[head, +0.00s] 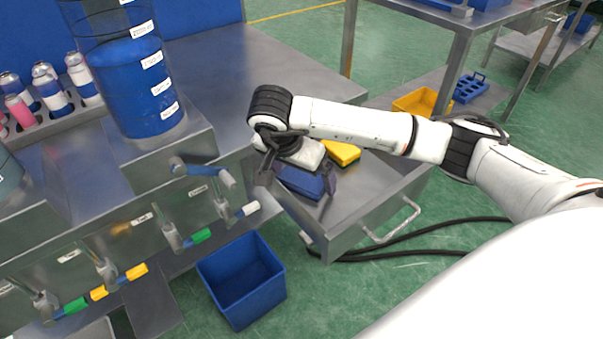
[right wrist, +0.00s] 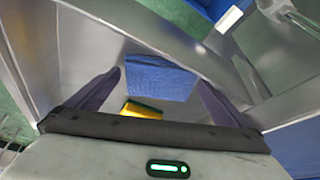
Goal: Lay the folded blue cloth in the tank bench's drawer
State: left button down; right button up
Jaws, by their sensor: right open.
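The tank bench's drawer (head: 352,207) is pulled open, with its handle facing the lower right. The folded blue cloth (head: 301,183) is inside the drawer, toward its left side, and appears to lie on the drawer floor. It also shows in the right wrist view (right wrist: 160,75), between and beyond the fingers. My right gripper (head: 297,182) is open just over the cloth, one finger on each side; its fingers show dark in the right wrist view (right wrist: 158,84). Whether they touch the cloth is unclear. My left gripper is not in view.
A blue bin (head: 241,279) stands on the floor left of the drawer. Valves with coloured handles (head: 201,236) line the bench front. Black hoses (head: 440,228) lie on the floor at right.

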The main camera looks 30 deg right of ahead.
jog(key=p+v, duration=0.2)
jog(key=v, duration=1)
jog(key=shift+r, duration=0.2)
